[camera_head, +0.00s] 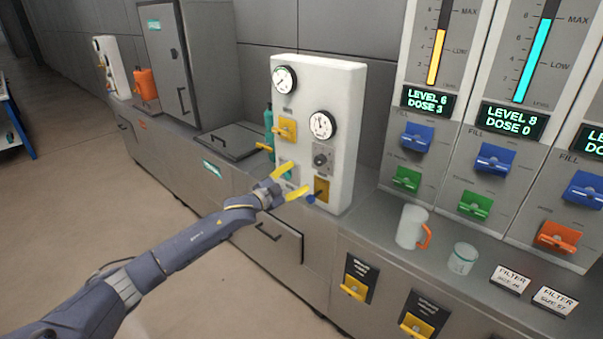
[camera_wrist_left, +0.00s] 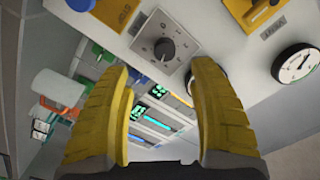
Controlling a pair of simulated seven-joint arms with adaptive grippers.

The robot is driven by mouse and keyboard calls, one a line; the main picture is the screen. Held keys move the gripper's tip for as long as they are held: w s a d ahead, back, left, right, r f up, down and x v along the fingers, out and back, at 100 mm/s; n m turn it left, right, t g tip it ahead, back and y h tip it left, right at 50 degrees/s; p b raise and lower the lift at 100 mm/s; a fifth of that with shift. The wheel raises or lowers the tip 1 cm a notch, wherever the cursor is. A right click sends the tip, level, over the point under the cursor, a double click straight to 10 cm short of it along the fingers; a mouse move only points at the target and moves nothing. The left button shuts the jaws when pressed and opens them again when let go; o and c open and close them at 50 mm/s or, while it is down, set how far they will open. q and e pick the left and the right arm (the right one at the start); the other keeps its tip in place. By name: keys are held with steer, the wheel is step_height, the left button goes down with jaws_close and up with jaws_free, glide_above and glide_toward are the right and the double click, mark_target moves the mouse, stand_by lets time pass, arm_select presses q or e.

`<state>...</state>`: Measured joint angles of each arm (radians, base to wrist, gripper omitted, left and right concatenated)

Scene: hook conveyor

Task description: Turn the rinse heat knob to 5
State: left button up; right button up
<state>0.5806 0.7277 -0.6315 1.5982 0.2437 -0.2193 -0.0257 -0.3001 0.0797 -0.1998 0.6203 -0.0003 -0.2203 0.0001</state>
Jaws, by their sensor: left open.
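A round dark knob (camera_head: 320,159) sits on a grey plate on the front of the white panel (camera_head: 344,120), below the right-hand gauge. In the left wrist view a dark dial knob (camera_wrist_left: 165,48) on a grey marked plate shows just beyond the fingertips, between them in the picture. Its markings are too small to read. My left gripper (camera_head: 302,176) is open, with yellow fingers, in front of the panel and below the knob in the head view. The left wrist view shows the fingers (camera_wrist_left: 163,68) apart with nothing between them. My right gripper is out of view.
The panel also carries two gauges (camera_head: 323,125), yellow switches (camera_head: 287,129) and a blue-tipped lever (camera_head: 311,198) close to the lower finger. A white mug (camera_head: 411,228) and a glass (camera_head: 462,259) stand on the counter to the right. Dispensers (camera_head: 419,137) line the wall behind them.

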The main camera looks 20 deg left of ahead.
mark_target(317, 162)
arm_select(q)
steer(key=s+a+r+n, duration=0.1)
steer(key=s+n, duration=0.4)
steer(key=n, duration=0.5)
steer(key=x, duration=1.7)
steer(key=shift+w+a+r, duration=0.2)
steer(key=shift+w+r, duration=0.1)
steer(key=shift+c, duration=0.4)
jaws_close()
steer(key=m, duration=0.4)
steer(key=shift+o, duration=0.4)
jaws_free()
